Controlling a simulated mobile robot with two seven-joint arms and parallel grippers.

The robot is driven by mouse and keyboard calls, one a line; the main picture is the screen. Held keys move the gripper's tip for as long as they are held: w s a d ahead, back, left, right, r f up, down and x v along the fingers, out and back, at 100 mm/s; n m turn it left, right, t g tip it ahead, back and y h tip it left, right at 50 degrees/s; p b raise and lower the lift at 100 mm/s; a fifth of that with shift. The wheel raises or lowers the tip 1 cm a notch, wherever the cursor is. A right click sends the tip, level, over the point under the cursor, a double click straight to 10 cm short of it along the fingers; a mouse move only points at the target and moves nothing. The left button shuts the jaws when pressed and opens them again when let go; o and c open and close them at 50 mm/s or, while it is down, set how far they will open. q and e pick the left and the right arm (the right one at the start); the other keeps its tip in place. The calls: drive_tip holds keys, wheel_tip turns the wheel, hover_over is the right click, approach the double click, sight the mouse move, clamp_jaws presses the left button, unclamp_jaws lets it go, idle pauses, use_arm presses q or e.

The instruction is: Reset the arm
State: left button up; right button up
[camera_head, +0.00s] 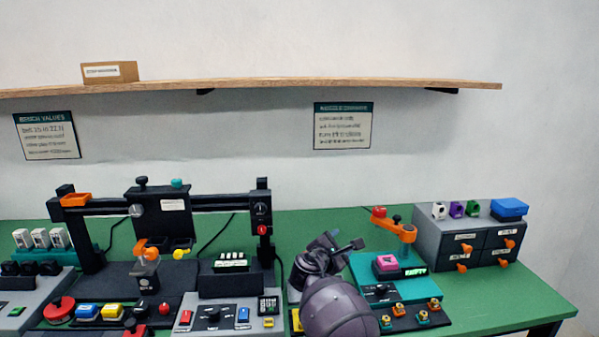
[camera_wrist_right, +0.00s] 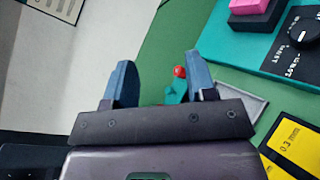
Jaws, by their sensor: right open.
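My right arm (camera_head: 340,308) reaches up from the bottom of the head view over the green bench. Its gripper (camera_head: 341,243) is in front of the bench's back area, left of the teal station (camera_head: 415,290). In the right wrist view the two blue fingers of the gripper (camera_wrist_right: 162,82) stand wide apart with nothing between them. Green bench top and a small red-tipped teal part show beyond them. The teal station has an orange swing arm (camera_head: 396,228) on a post and a pink block (camera_head: 387,262). My left gripper is not in view.
A black gantry machine (camera_head: 160,202) with control panels stands left of my arm. A grey drawer unit (camera_head: 470,238) with orange knobs is at right. A yellow label (camera_wrist_right: 298,140) lies near the gripper. Bare green bench (camera_head: 520,297) shows at front right. A wooden shelf (camera_head: 260,84) hangs above.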

drive_tip(key=s+d+f+m+y, duration=0.2)
drive_tip(key=s+m+y, duration=0.1)
drive_tip(key=s+m, duration=0.2)
drive_tip(key=s+d+f+m+t+y, duration=0.1)
drive_tip(key=s+d+f+m+y, duration=0.1)
drive_tip(key=s+m, duration=0.3)
drive_tip(key=s+d+f+m+t+y, duration=0.1)
drive_tip(key=s+d+f+m+y, duration=0.1)
drive_tip(key=s+m, duration=0.4)
drive_tip(key=shift+d+f+y, duration=0.15)
drive_tip(key=shift+f+y, duration=0.1)
drive_tip(key=shift+y, duration=0.45)
drive_tip(key=shift+d+f+y, duration=0.1)
drive_tip(key=shift+f+y, duration=0.1)
drive_tip(key=shift+y, duration=0.5)
drive_tip(key=s+d+f+m+g, duration=0.1)
drive_tip(key=s+d+f, duration=0.2)
drive_tip(key=s, duration=0.7)
drive_tip(key=s+d+f+m+g+h, duration=0.1)
drive_tip(key=s+d+f+m+g, duration=0.1)
drive_tip(key=s+d+f, duration=0.2)
drive_tip(key=s+d+f+m+g, duration=0.1)
drive_tip(key=s+d+f, duration=0.2)
drive_tip(key=s+f, duration=0.6)
drive_tip(key=s, duration=0.8)
drive_tip(key=shift+d+g, duration=0.3)
